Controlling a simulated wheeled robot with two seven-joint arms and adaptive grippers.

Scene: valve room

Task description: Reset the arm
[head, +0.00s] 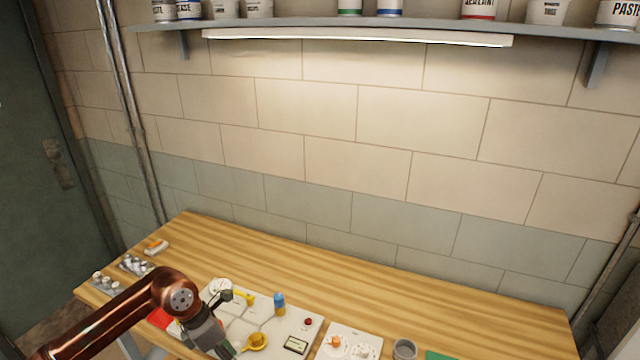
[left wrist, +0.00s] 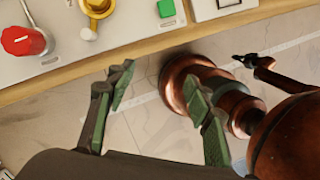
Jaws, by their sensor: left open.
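My left arm comes in low at the left of the head view. Its gripper (head: 222,346) hangs over the front of the workbench, beside a white panel (head: 262,322). In the left wrist view the gripper (left wrist: 162,98) is open and empty, with its green-tipped fingers apart over the floor. The panel's edge (left wrist: 60,62) is beyond them, with a red knob (left wrist: 22,40), a yellow knob (left wrist: 97,8) and a green button (left wrist: 166,8). Copper-coloured parts of mine stand right of the fingers.
The wooden bench (head: 400,295) is clear along the back. Small metal parts (head: 132,265) lie at the left. A shelf (head: 420,24) with tubs hangs above.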

